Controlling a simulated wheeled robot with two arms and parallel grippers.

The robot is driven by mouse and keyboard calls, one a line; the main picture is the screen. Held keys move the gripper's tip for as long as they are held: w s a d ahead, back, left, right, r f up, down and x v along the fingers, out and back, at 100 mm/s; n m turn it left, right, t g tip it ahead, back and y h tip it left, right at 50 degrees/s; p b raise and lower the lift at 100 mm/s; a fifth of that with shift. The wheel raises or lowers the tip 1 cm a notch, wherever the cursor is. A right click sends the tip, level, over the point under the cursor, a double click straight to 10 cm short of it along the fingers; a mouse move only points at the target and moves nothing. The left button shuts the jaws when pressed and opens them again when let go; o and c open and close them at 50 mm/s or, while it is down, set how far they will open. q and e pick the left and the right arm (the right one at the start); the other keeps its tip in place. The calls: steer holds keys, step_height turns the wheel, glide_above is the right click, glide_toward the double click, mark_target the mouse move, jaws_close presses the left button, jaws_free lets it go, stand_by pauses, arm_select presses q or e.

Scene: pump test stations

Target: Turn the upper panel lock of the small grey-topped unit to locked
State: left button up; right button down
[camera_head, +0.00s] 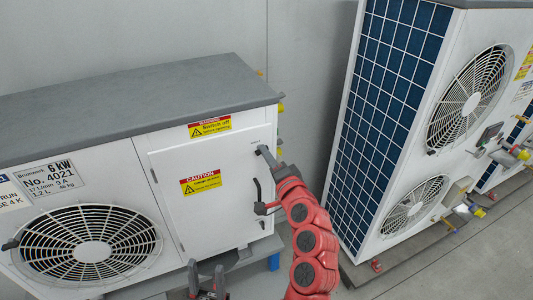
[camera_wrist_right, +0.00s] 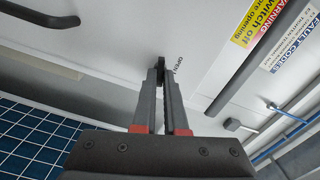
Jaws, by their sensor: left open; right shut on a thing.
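The small grey-topped unit (camera_head: 105,105) fills the left of the head view, with a white front panel (camera_head: 215,215) bearing a caution label. My right gripper (camera_head: 268,156) reaches the panel's upper right corner. In the right wrist view its fingers (camera_wrist_right: 162,72) are shut on the small dark upper panel lock (camera_wrist_right: 160,60). The word "OPEN" is printed beside the lock. The fingers hide most of the lock, so its exact angle is hard to tell. My left gripper (camera_head: 207,284) is open and empty, low in front of the unit.
A black panel handle (camera_head: 257,189) sits below the lock, close to my right wrist. A fan grille (camera_head: 92,250) is left of the panel. A taller unit with blue fins (camera_head: 388,90) stands to the right, across a narrow floor gap.

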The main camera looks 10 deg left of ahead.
steer(key=shift+m+p, duration=0.45)
steer(key=shift+m, duration=1.15)
steer(key=c, duration=1)
jaws_free()
steer(key=shift+o, duration=0.2)
